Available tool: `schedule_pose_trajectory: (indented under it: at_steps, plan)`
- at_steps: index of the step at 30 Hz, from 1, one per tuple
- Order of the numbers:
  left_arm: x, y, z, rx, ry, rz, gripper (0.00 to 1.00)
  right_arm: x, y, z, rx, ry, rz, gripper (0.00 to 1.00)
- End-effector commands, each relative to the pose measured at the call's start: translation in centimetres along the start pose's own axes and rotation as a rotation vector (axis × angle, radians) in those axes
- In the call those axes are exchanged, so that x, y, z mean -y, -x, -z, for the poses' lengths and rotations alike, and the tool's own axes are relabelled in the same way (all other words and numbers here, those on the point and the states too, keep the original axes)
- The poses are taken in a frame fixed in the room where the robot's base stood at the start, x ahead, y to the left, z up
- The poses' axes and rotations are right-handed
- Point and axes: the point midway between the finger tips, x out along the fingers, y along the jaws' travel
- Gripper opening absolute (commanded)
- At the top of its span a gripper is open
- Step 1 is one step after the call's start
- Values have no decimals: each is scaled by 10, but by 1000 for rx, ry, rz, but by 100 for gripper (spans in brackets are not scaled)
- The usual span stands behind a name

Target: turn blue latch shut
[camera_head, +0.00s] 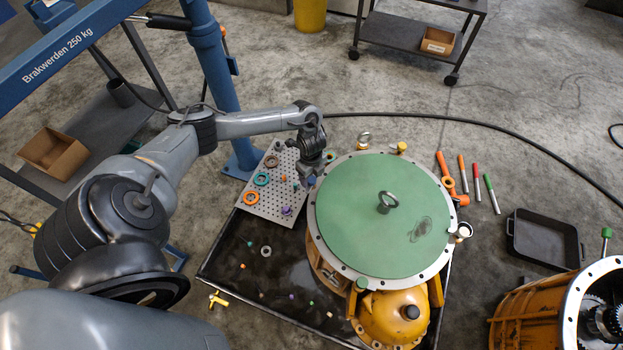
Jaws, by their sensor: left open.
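The transmission housing has a round green cover (372,222) with a grey rim and a lifting ring (387,202) on top. My left gripper (311,173) is open at the upper-left edge of this cover, pointing down. A small blue piece, seemingly the blue latch (309,180), shows right at its fingertips. The gripper hides most of it, so I cannot tell its angle or whether the fingers touch it. Other latches at the rim are yellow (401,147), white (462,232) and green (361,284). My right gripper is not in view.
A perforated plate (262,208) with coloured rings and small parts lies left of the housing. A black tray (225,262) lies beneath. Coloured-handled tools (477,172), a black bin (541,238) and a second orange housing (530,315) are at the right. A blue crane post (218,80) stands behind my left arm.

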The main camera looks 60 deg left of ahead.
Motion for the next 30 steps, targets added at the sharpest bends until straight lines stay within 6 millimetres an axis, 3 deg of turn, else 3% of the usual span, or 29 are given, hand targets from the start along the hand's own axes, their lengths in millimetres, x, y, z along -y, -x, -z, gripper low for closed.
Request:
schedule_pose_trajectory:
  at_steps: [12, 23, 30]
  plan:
    - [0, -7, 0, 0, 1, 0, 61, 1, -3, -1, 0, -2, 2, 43]
    - [0, -7, 0, 0, 0, 0, 8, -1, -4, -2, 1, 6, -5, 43]
    - [0, -5, 0, -1, 16, -1, 5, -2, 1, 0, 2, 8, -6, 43]
